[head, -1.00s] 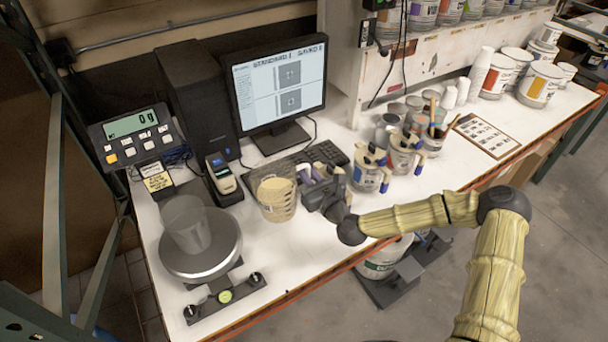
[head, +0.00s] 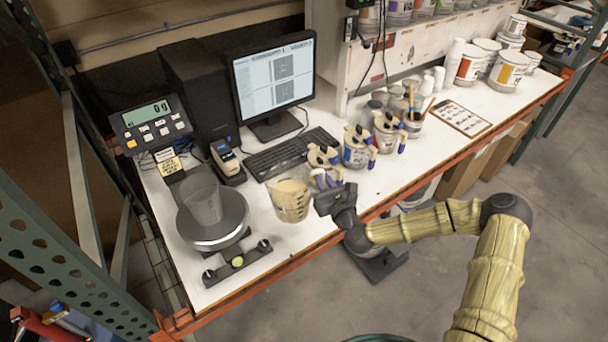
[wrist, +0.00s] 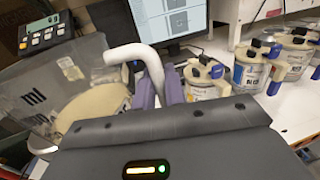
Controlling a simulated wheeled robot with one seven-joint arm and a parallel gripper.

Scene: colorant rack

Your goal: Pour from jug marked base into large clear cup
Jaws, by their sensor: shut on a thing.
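The jug (head: 291,203) is a clear measuring jug with beige liquid in it, between the scale and my gripper. In the wrist view its clear wall (wrist: 35,95) fills the left side, with "ml" print; I cannot read a "base" mark. My gripper (head: 322,181) is at its right side. In the wrist view the purple fingers (wrist: 158,88) are shut on the jug's white handle (wrist: 136,54). I cannot tell whether the jug touches the table. The large clear cup (head: 204,203) stands upright on the round scale plate, looking empty, left of the jug.
The scale (head: 214,236) has a display (head: 148,124) reading 0 g. A keyboard (head: 290,155) and monitor (head: 272,80) are behind the jug. Several lidded cans (head: 357,150) stand behind and right of my gripper. The table between jug and scale is clear.

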